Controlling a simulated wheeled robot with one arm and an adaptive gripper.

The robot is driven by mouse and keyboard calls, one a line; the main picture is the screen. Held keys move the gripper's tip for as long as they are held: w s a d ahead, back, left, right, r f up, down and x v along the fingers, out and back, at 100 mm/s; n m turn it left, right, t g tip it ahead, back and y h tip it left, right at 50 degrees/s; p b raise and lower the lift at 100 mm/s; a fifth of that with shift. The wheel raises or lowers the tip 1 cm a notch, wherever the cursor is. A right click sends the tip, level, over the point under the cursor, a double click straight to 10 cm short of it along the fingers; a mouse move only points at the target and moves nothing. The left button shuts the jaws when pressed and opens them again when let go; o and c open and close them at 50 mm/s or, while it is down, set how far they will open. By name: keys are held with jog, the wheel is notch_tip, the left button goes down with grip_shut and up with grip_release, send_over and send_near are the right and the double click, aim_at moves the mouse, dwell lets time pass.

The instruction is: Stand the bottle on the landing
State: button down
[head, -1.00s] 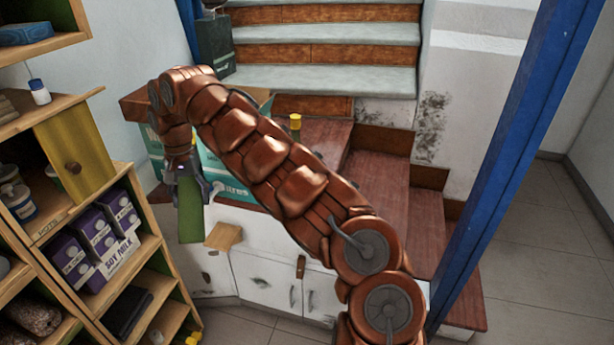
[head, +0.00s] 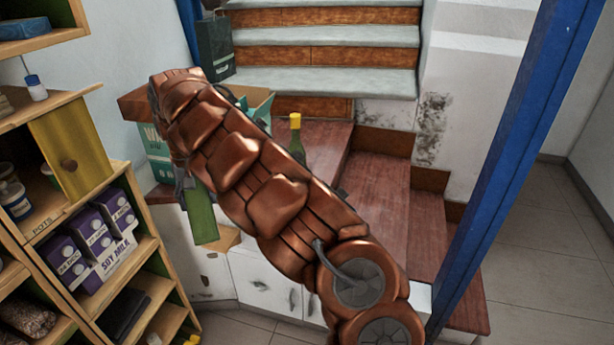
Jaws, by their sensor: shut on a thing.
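A green bottle (head: 202,216) hangs from my gripper (head: 186,188) at the left, in front of the white cabinet and below the level of the landing. My gripper is shut on its upper part; my arm hides most of the fingers and the bottle's top. The bottle is slightly tilted. The landing (head: 327,140) is a reddish-brown wooden platform at the foot of the grey stairs. My arm covers much of its front and left part.
A second green bottle with a yellow cap (head: 296,138) stands on the landing. A teal-and-white carton (head: 257,103) stands at the left. Wooden shelves (head: 139,258) with soy milk cartons flank the left. A blue post (head: 508,150) rises at right.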

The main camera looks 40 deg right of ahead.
aim_at(202, 211)
jog(key=shift+s+d+f+n+b, duration=0.15)
jog(key=shift+s+f+n, duration=0.1)
jog(key=shift+f, duration=0.2)
jog(key=shift+s+f+n+b, duration=0.15)
jog(key=shift+f+n, duration=0.1)
jog(key=shift+f, duration=0.15)
jog(key=shift+s+f+n+t+b, duration=0.2)
jog(key=shift+f+n+t+b, duration=0.25)
jog(key=shift+f, duration=0.4)
jog(key=shift+s+a+f+n+t, duration=0.15)
jog(key=shift+a+f+n+t, duration=0.1)
jog(key=shift+a+f, duration=0.25)
jog(key=shift+f, duration=0.15)
jog(key=shift+s+f+n+t, duration=0.1)
jog(key=shift+f+n+t, duration=0.05)
jog(key=shift+n+t, duration=0.15)
jog(key=shift+d, duration=0.15)
